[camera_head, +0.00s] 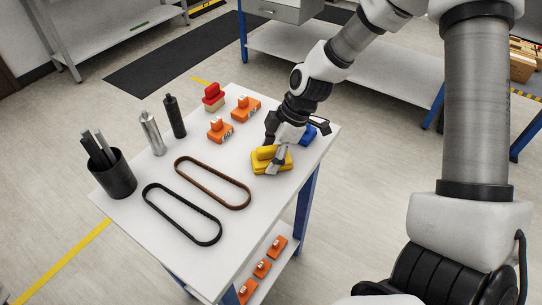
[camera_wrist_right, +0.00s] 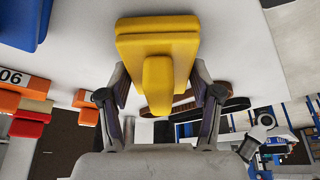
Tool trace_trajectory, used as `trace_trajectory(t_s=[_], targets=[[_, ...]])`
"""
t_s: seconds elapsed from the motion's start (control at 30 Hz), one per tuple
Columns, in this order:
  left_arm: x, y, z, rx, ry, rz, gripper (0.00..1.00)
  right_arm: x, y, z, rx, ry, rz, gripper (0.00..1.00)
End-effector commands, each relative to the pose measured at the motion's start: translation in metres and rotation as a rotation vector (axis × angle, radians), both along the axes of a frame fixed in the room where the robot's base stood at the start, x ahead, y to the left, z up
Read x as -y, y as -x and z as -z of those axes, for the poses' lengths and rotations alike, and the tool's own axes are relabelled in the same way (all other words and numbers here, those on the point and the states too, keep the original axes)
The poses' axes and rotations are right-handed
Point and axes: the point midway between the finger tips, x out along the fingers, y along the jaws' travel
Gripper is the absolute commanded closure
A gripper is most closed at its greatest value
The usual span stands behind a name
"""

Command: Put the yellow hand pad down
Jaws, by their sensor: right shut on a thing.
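The yellow hand pad (camera_head: 261,161) is at the right part of the white table (camera_head: 200,243), near its edge. My right gripper (camera_head: 277,160) reaches down from behind and is shut on the pad's grip. In the right wrist view the yellow hand pad (camera_wrist_right: 157,35) fills the space between the two fingers of the right gripper (camera_wrist_right: 158,85). I cannot tell whether its underside touches the tabletop. My left gripper is not in view.
A blue pad (camera_head: 308,134) sits just behind the gripper. Orange blocks (camera_head: 245,108) and a red-topped block (camera_head: 213,97) stand farther back. A brown belt (camera_head: 213,183) and a black belt (camera_head: 182,214) lie left of the pad. Metal cylinders and a black cup (camera_head: 115,178) stand at the left.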

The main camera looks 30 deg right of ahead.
Motion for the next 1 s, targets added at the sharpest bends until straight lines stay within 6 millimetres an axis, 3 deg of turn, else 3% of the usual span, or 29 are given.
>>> trace_trajectory(t_s=[0.3,0.33,0.4,0.77,0.87,1.0], targets=[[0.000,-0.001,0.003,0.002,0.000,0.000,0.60,0.000,0.000,0.003,0.001,0.000,0.000,0.64],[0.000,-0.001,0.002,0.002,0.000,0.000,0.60,0.000,0.000,0.002,0.001,0.000,0.000,0.29],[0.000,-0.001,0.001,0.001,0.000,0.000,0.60,0.000,0.000,0.001,0.001,0.000,0.000,0.11],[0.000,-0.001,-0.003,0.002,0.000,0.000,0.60,0.000,0.000,-0.003,0.000,0.000,0.001,0.11],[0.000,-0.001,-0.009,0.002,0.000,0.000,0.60,0.003,0.001,-0.015,0.004,-0.004,0.001,0.11],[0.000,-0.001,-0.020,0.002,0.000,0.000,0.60,0.015,0.005,-0.046,0.008,-0.005,0.001,0.11]])
